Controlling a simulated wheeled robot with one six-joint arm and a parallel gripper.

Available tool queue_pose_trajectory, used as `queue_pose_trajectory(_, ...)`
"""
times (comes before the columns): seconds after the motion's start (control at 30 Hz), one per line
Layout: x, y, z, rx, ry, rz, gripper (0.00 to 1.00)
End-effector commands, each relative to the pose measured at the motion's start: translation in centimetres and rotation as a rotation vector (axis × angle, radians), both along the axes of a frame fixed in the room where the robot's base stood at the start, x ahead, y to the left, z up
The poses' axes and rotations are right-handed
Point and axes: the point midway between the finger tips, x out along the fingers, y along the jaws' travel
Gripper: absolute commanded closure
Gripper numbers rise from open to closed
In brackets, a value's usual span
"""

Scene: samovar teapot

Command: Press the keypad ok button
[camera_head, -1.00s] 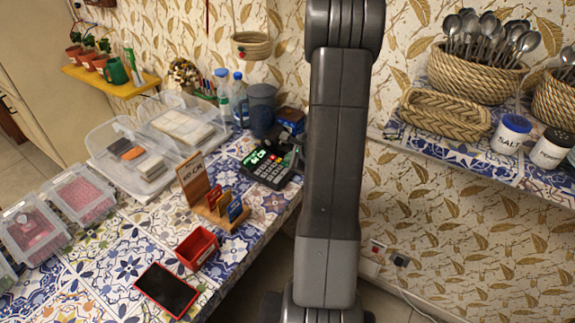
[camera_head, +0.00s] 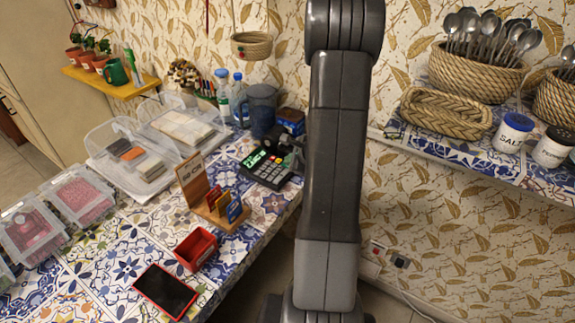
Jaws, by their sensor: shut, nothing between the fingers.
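The keypad (camera_head: 266,171) is a small black terminal with pale keys and a lit green display (camera_head: 255,157). It sits near the right edge of the tiled counter, beside the wall. The ok button is too small to make out among the keys. My gripper (camera_head: 287,154) shows as a dark shape just left of my upright arm, over the back right part of the keypad. It looks shut and holds nothing visible. My arm hides part of it, and I cannot tell whether its tips touch a key.
A wooden card stand (camera_head: 217,207) and a red open box (camera_head: 196,248) stand in front of the keypad. A blue pitcher (camera_head: 262,110) and a blue box (camera_head: 291,121) stand behind it. A shelf (camera_head: 475,160) with baskets and shakers is on the right.

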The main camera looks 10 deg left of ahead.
Motion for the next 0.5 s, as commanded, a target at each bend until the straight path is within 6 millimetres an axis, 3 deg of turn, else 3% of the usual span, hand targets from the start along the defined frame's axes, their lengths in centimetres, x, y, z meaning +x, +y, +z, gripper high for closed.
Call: queue_pose_trajectory(0.5,0.0,0.0,1.5,0.000,0.000,0.000,1.00)
